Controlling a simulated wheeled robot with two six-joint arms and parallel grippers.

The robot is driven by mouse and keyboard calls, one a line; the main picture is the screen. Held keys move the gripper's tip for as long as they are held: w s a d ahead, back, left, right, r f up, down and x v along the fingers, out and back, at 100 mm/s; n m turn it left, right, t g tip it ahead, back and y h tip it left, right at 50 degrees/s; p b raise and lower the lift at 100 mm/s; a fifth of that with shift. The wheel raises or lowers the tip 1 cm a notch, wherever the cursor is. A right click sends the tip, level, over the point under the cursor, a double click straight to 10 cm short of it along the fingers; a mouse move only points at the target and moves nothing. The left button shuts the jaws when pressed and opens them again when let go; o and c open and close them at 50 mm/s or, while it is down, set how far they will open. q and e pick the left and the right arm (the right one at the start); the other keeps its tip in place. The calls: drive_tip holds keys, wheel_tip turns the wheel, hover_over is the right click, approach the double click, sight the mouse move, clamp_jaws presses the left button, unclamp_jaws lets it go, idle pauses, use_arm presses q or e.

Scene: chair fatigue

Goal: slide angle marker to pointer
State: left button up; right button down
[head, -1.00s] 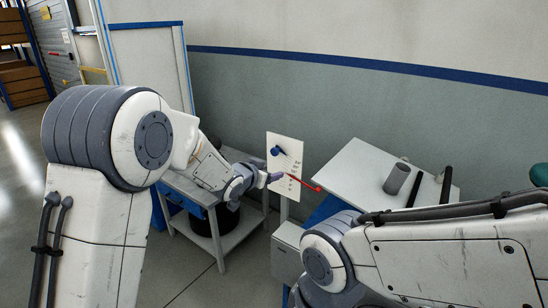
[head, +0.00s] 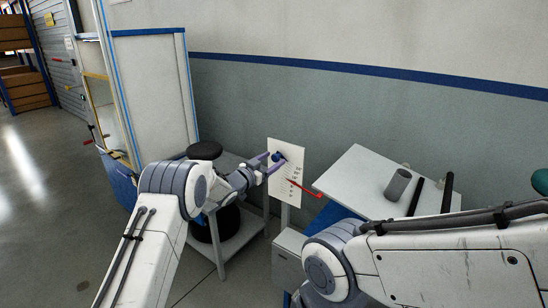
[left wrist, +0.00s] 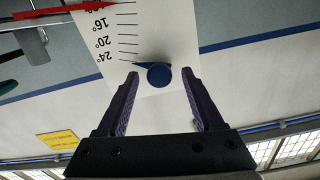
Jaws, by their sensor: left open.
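The blue angle marker (head: 279,157) is a round knob with a pointed tip on the upright white scale plate (head: 290,150). In the left wrist view the marker (left wrist: 159,76) sits with its tip by the 24° line. My left gripper (head: 268,162) is open, its purple fingertips at the marker. In the left wrist view the marker shows between the two fingertips of the left gripper (left wrist: 160,76); I cannot tell whether they touch it. The red pointer (head: 305,188) crosses the plate lower down, and in the left wrist view the pointer (left wrist: 70,10) lies beyond the 16° label. My right gripper is hidden.
A white table (head: 350,180) stands right of the plate, with a grey cylinder (head: 397,184) and a black bar (head: 416,196) on it. A grey cabinet (head: 288,258) stands below the plate. A black round seat (head: 205,149) is to the left.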

use_arm(q)
drive_tip(key=shift+x, duration=0.95)
clamp_jaws()
idle(0.8)
